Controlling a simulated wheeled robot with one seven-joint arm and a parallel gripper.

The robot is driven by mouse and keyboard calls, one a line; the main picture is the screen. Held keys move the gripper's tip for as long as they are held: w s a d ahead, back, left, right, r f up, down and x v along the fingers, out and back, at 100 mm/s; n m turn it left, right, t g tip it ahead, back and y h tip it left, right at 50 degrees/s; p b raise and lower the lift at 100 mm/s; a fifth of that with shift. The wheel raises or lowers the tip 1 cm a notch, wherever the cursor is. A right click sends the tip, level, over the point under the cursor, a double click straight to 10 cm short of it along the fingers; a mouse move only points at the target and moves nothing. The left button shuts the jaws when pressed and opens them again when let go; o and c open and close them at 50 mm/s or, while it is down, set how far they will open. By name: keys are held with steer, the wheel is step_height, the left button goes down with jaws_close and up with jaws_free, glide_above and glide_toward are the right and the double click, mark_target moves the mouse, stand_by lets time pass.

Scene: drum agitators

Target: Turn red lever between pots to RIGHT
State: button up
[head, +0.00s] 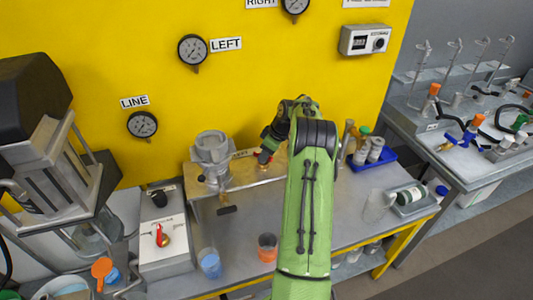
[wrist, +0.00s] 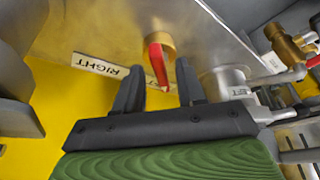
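The red lever (wrist: 158,66) shows in the wrist view on a round brass hub, below a metal panel edge. My gripper (wrist: 159,72) is open, with one dark finger on each side of the lever. I see a gap on both sides, so it is not clamped. In the head view my gripper (head: 267,150) is at the metal stand beside the left pot (head: 212,155). My green arm hides the area to the right of it.
Another red lever (head: 162,236) sits on a grey box (head: 166,262) at the left. A blue cup (head: 210,264) and an orange cup (head: 267,247) stand on the bench front. A blue tray (head: 377,163) with bottles is right of my arm. The yellow wall (head: 110,45) is behind.

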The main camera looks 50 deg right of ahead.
jaws_close()
steer(key=shift+m+b, duration=0.3)
steer(key=shift+b, duration=0.05)
steer(key=shift+a+m+h+b, duration=0.15)
steer(key=shift+m+h+b, duration=0.35)
steer(key=shift+m+b, duration=0.35)
steer(key=m, duration=0.1)
steer(key=m+h+b, duration=0.1)
steer(key=m, duration=0.1)
steer(key=shift+a+m+b, duration=0.25)
steer(key=shift+m+b, duration=0.1)
steer(key=m, duration=0.1)
steer(key=m+h, duration=0.1)
steer(key=m, duration=0.1)
steer(key=m+h+b, duration=0.1)
steer(key=m, duration=0.1)
steer(key=shift+w+a+r+g, duration=0.1)
steer(key=shift+w+a+g, duration=0.1)
steer(key=shift+a+g, duration=0.15)
steer(key=m+g+h, duration=0.1)
steer(key=m, duration=0.3)
steer(key=shift+w+p, duration=0.15)
steer(key=shift+p, duration=0.15)
steer(key=shift+w+a+m+g+h+p, duration=0.15)
steer(key=shift+m+g+h+p, duration=0.3)
steer(key=shift+m, duration=0.95)
